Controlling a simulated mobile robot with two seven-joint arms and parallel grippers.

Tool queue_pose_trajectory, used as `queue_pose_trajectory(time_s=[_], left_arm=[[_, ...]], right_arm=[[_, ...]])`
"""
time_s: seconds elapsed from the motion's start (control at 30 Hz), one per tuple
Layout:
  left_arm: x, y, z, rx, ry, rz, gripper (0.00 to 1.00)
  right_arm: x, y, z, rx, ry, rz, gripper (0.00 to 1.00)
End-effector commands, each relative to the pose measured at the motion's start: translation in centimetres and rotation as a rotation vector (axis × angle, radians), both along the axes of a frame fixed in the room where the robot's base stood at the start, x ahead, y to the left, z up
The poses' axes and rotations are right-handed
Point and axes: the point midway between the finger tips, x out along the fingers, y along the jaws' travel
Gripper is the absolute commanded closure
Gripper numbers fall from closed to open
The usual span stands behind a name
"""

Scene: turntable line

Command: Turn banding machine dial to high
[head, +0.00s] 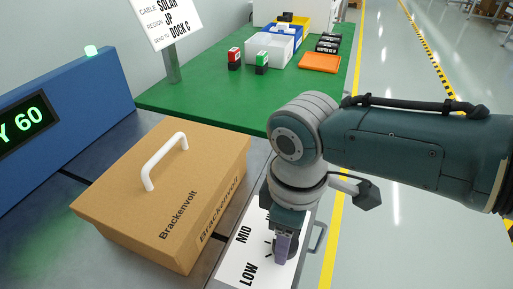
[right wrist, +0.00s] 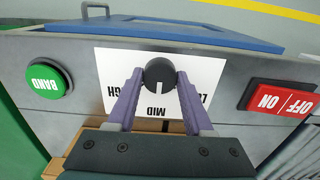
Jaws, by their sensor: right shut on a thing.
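The dial (right wrist: 159,72) is a dark round knob on a white label plate (right wrist: 205,68) of the banding machine's grey panel. Its white pointer line faces the MID mark in the right wrist view. The LOW and HIGH marks are partly covered by my fingers there. My right gripper (right wrist: 160,75) is shut on the dial, one purple finger on each side. In the head view my right gripper (head: 283,248) reaches down onto the plate (head: 237,262), where MID and LOW show and HIGH is hidden by my arm. My left gripper is in neither view.
A green BAND button (right wrist: 48,80) and a red ON/OFF switch (right wrist: 278,98) flank the dial. A closed Brackenvolt carton (head: 165,190) with a white handle stands left of my gripper. A green table (head: 210,95) behind holds bins and small boxes.

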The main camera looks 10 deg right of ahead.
Motion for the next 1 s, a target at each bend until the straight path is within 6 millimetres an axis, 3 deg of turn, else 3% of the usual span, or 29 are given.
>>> queue_pose_trajectory(time_s=[0.03, 0.2, 0.57, 1.0], left_arm=[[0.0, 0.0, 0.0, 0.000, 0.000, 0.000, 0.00], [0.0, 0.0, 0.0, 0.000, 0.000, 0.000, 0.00], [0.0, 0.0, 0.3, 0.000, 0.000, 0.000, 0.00], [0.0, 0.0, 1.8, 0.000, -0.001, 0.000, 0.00]], right_arm=[[0.0, 0.0, 0.0, 0.000, 0.000, 0.000, 0.80], [0.0, 0.0, 0.0, 0.000, 0.000, 0.000, 0.99], [0.0, 0.0, 0.1, 0.001, 0.002, -0.045, 1.00], [-0.1, 0.1, 0.2, 0.001, 0.003, -0.364, 1.00]])
